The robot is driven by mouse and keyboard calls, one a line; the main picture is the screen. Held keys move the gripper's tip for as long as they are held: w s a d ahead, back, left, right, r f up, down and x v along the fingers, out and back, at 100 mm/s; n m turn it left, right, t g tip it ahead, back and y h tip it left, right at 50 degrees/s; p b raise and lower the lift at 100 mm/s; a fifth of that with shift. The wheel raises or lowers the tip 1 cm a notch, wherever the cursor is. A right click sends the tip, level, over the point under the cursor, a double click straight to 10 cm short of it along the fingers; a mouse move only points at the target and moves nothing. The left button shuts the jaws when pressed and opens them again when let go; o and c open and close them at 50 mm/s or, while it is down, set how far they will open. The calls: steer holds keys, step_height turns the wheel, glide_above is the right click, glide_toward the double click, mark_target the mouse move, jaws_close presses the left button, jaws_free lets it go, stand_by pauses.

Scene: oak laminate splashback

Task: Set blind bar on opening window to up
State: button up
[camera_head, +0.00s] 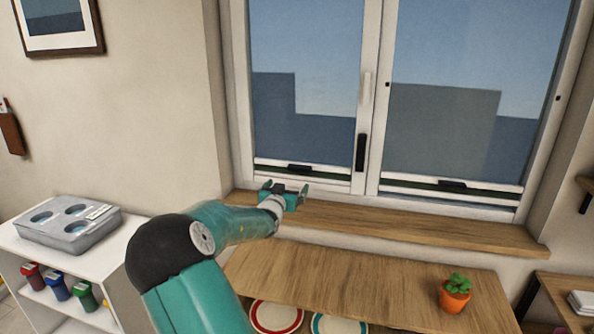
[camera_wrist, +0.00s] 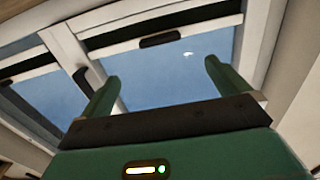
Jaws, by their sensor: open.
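The window has two panes, each with a pale blind bar low down. The left bar (camera_head: 325,172) and right bar (camera_head: 480,187) each have a small dark grip. The left pane has a long black handle (camera_head: 360,152) on its right stile. My gripper (camera_head: 285,189) is open and empty, just below and in front of the left bar, apart from it as far as I can tell. In the wrist view its two green fingers (camera_wrist: 160,85) stand wide apart, and a bar's dark grip (camera_wrist: 159,39) shows beyond them.
A wooden sill (camera_head: 400,225) runs under the window. Below it is a wooden counter (camera_head: 340,280) with a potted cactus (camera_head: 455,294) at the right. A white shelf (camera_head: 25,238) with a grey box (camera_head: 70,224) stands at left. The air before the right pane is clear.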

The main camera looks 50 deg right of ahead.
mark_target(298, 169)
steer(key=x, duration=1.4)
steer(key=shift+r, duration=0.2)
steer(key=shift+c, duration=0.2)
